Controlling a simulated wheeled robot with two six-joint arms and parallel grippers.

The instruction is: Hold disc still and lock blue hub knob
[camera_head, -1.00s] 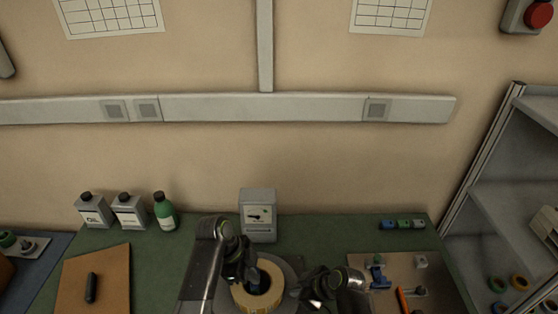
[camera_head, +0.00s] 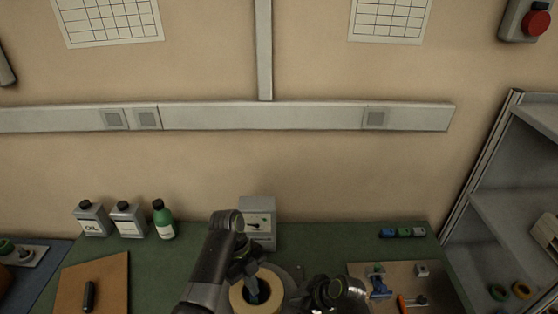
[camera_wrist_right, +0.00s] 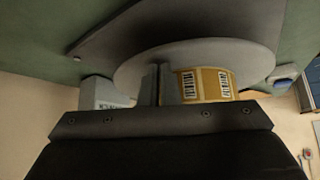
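The blue hub knob (camera_head: 254,291) shows partly inside the roll's centre hole. My left gripper (camera_head: 254,281) points down into that hole at the knob; its fingertips are too small and dark to read. My right gripper (camera_wrist_right: 159,84) is at the disc's side, its two fingers close together against the disc (camera_wrist_right: 205,58) beside the yellow, labelled roll (camera_wrist_right: 207,84). Whether it pinches anything is unclear.
A grey box with a dial (camera_head: 258,222) stands just behind the disc. Bottles (camera_head: 163,219) and a brown board (camera_head: 93,281) are at the left. A tool panel (camera_head: 385,270) and small coloured blocks (camera_head: 402,232) are at the right, near a shelf (camera_head: 507,205).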

